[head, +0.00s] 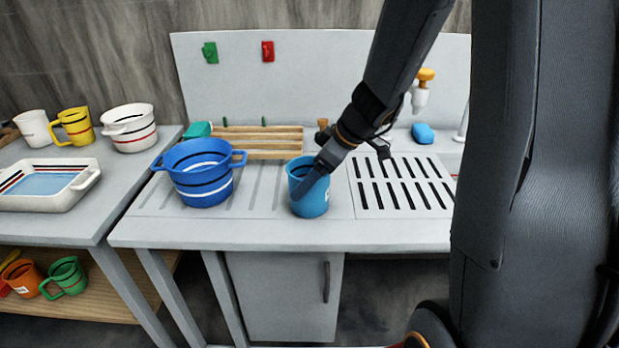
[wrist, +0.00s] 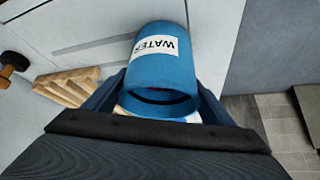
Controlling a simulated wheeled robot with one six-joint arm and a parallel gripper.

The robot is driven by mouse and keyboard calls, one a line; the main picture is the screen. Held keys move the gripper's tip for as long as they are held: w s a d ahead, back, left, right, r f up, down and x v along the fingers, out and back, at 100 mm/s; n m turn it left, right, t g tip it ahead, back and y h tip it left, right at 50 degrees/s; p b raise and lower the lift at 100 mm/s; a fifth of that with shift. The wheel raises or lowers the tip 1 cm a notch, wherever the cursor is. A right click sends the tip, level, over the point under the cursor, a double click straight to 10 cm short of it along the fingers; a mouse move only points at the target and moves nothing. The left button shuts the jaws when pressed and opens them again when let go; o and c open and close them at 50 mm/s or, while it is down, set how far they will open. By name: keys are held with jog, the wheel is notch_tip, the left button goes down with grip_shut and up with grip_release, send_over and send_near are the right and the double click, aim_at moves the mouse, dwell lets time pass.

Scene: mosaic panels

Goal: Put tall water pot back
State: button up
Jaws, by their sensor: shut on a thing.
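The tall water pot is a blue cylinder (head: 310,197) at the middle of the grey counter in the head view. In the wrist view the blue pot (wrist: 165,60) shows a white label reading "WATER". My gripper (head: 322,168) is shut on the pot, with a finger along its side in the head view. In the wrist view my gripper's fingers (wrist: 155,100) lie on either side of the pot. I cannot tell whether the pot's base touches the counter.
A blue two-handled pot (head: 202,178) stands left of the water pot. A wooden rack (head: 258,141) is behind, and a slotted drain (head: 400,185) is at right. A left table (head: 60,226) holds a white tray (head: 72,204), mugs and a white pot (head: 128,128).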

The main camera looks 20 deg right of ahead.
jog(key=shift+f+b, duration=0.15)
jog(key=shift+b, duration=0.15)
jog(key=o, duration=1.6)
jog(key=shift+r+p, duration=0.3)
jog(key=shift+p, duration=0.1)
jog(key=b+v, duration=0.1)
jog(key=v, duration=0.9)
jog(key=shift+s+a+f+m+g+h, duration=0.55)
jog(key=shift+s+a+f+m+h, duration=0.25)
jog(key=shift+s+f+m, duration=1.15)
jog(key=shift+s+a+f+m+g+h, duration=0.75)
jog(key=shift+s+f+m, duration=0.65)
jog(key=shift+s+f, duration=1.05)
jog(key=shift+s+a+f+m+g+h, duration=0.45)
jog(key=shift+s+f+m+h, duration=0.5)
jog(key=shift+s+f+m, duration=1.2)
jog(key=shift+s+r+n, duration=0.4)
jog(key=shift+n, duration=0.1)
